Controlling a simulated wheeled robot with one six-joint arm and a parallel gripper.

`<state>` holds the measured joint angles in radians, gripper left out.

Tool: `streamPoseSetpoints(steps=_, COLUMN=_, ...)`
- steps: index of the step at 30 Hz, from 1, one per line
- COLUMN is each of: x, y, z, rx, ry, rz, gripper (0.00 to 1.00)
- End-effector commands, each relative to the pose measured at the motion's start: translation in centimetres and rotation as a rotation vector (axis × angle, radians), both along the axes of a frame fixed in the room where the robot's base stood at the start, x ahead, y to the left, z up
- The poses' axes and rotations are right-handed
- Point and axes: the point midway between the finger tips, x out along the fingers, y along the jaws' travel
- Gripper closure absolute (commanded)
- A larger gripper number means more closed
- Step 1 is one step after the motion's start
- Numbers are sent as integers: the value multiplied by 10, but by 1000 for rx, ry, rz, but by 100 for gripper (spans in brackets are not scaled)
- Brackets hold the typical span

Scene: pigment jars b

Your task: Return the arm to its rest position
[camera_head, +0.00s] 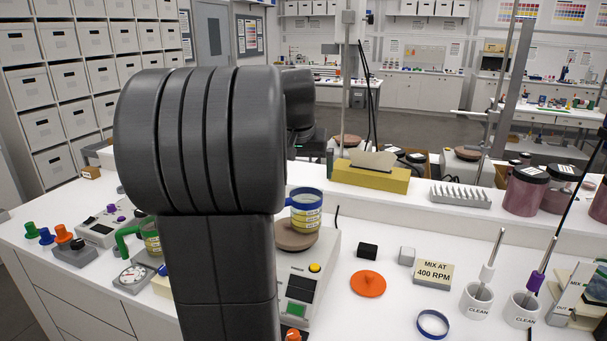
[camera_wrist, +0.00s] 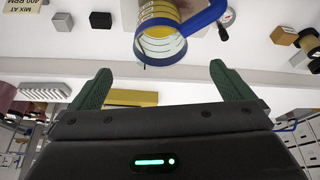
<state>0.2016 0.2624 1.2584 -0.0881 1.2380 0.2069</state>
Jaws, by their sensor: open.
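My gripper (camera_wrist: 155,88) shows in the wrist view, with its two green fingers spread wide apart and nothing between them. In the head view my dark grey arm fills the left middle and hides the gripper. A yellow-banded jar with a blue rim (camera_wrist: 162,40) is beyond the fingertips in the wrist view, apart from them. In the head view the jar (camera_head: 306,212) stands on the brown round plate (camera_head: 296,238) of a white device, just right of my arm.
An orange disc (camera_head: 368,284), a "MIX AT 400 RPM" sign (camera_head: 433,274), a blue ring (camera_head: 433,323) and two white "CLEAN" cups (camera_head: 477,302) stand on the right of the white bench. A yellow tissue box (camera_head: 371,177) sits on the raised shelf behind.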

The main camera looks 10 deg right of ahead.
Motion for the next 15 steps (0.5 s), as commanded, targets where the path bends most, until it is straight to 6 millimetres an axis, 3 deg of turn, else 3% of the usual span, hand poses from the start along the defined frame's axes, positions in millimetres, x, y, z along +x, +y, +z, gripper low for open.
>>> streamPoseSetpoints(steps=8, x=1, y=0, z=-2, rx=0, ry=1, rz=0, gripper=0)
streamPoseSetpoints(steps=15, x=11, y=-5, z=-30, rx=1, ry=4, rz=0, gripper=0)
